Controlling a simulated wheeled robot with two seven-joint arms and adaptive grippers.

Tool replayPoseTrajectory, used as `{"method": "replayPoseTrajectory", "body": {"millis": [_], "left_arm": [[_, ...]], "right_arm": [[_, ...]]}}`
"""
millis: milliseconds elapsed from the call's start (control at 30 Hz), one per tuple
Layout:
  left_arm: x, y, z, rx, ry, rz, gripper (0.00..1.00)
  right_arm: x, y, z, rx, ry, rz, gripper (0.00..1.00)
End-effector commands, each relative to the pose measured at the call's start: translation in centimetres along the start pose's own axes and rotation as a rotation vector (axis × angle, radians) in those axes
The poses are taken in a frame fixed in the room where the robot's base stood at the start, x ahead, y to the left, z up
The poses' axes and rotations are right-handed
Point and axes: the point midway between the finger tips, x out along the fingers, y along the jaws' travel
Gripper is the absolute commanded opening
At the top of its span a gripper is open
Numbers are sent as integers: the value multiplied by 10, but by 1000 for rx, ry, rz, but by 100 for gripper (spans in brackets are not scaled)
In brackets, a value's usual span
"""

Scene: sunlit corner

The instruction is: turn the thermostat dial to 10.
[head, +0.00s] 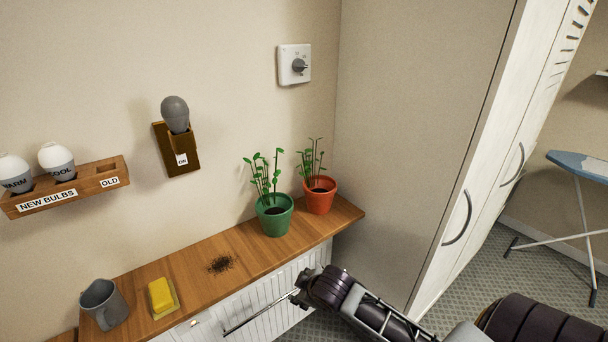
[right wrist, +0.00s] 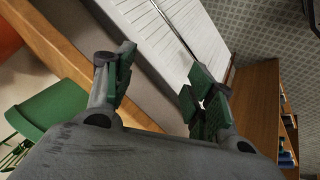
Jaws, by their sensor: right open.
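The thermostat (head: 288,79) is a white square plate high on the wall, near the corner, in the head view. Its round grey dial (head: 299,66) is in the middle; the marks around it are too small to read. My right gripper (head: 299,287) is low in the head view, in front of the shelf and well below the thermostat. In the right wrist view its two fingers (right wrist: 160,88) stand apart with nothing between them. The thermostat does not show in the wrist view. My left gripper is out of view.
A bulb fixture (head: 176,158) is on the wall. A tall cabinet (head: 425,110) stands right. The wall around the thermostat is clear.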

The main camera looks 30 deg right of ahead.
Motion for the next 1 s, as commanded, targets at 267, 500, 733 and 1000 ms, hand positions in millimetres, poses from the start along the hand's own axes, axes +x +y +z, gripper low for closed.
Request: {"method": "replayPoseTrajectory", "body": {"millis": [267,500,733,1000], "left_arm": [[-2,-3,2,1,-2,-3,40],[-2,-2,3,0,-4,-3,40],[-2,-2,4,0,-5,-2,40],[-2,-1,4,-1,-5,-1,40]], "right_arm": [[-15,45,-35,-183,88,90,55],[-25,82,-62,-333,148,168,55],[-36,119,-86,-474,194,246,55],[-52,163,-113,-635,233,342,55]]}}
